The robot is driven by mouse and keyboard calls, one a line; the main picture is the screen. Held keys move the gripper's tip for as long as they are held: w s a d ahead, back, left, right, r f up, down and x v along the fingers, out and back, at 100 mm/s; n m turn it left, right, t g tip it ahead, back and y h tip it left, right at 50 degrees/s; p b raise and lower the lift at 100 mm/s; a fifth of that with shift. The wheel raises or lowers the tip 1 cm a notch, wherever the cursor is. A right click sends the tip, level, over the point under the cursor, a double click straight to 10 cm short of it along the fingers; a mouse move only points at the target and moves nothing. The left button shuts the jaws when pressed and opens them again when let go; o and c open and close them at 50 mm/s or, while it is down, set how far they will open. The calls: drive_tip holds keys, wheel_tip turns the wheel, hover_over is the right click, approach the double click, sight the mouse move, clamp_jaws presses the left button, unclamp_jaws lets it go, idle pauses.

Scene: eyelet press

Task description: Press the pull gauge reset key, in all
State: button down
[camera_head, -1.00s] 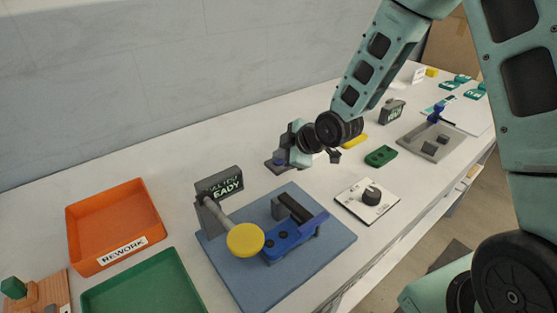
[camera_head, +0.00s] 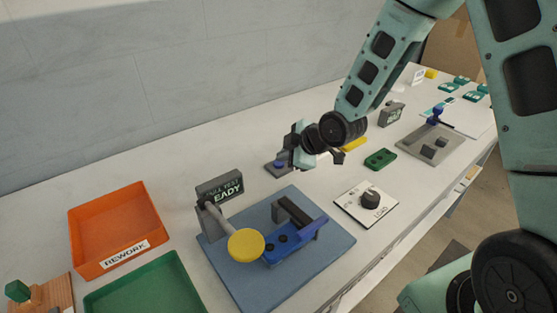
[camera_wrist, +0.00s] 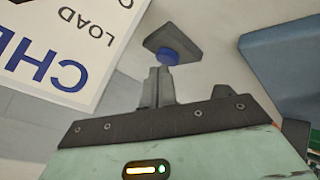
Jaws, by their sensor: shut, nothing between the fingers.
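A small dark grey block with a round blue button (camera_head: 279,164) stands on the white table behind the blue mat; I take it for the reset key. In the wrist view the blue button (camera_wrist: 169,57) sits on its grey base (camera_wrist: 178,40), just beyond the fingertips. My gripper (camera_head: 291,158) is shut and empty, close to the button, at its right in the head view. The shut fingers (camera_wrist: 158,80) also show in the wrist view; I cannot tell whether they touch the button. A display reading "PULL TEST READY" (camera_head: 221,188) stands at the mat's back left.
The blue mat (camera_head: 330,240) carries a blue fixture (camera_head: 295,243) and a lever with a yellow knob (camera_head: 246,246). A white plate with a black dial (camera_head: 370,200), a green part (camera_head: 380,159) and an orange rework tray (camera_head: 117,258) stand around it.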

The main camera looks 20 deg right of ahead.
drive_tip(key=shift+w+d+r, duration=0.15)
drive_tip(key=shift+d, duration=0.15)
drive_tip(key=shift+r, duration=0.2)
drive_tip(key=r+p, duration=0.3)
drive_tip(key=r, duration=0.1)
drive_tip(key=shift+a+r+p, duration=0.2)
drive_tip(key=shift+r+p, duration=0.15)
drive_tip(key=shift+p, duration=0.05)
idle(0.4)
drive_tip(key=s+a+r+m+g+h, duration=0.1)
drive_tip(key=s+a+r+m+g, duration=0.1)
drive_tip(key=s, duration=0.8)
drive_tip(key=s+a+r+m+g+h, duration=0.1)
drive_tip(key=s+a+r+m+g, duration=0.1)
drive_tip(key=s, duration=0.9)
drive_tip(key=s+a+r+m+g+h, duration=0.1)
drive_tip(key=s+a+r+m+g, duration=0.2)
drive_tip(key=s, duration=0.8)
wheel_tip(320, 180, up, 2)
drive_tip(key=shift+s+a+r+g+h, duration=0.1)
drive_tip(key=shift+s+a+g+h, duration=0.1)
drive_tip(key=shift+g+h, duration=0.2)
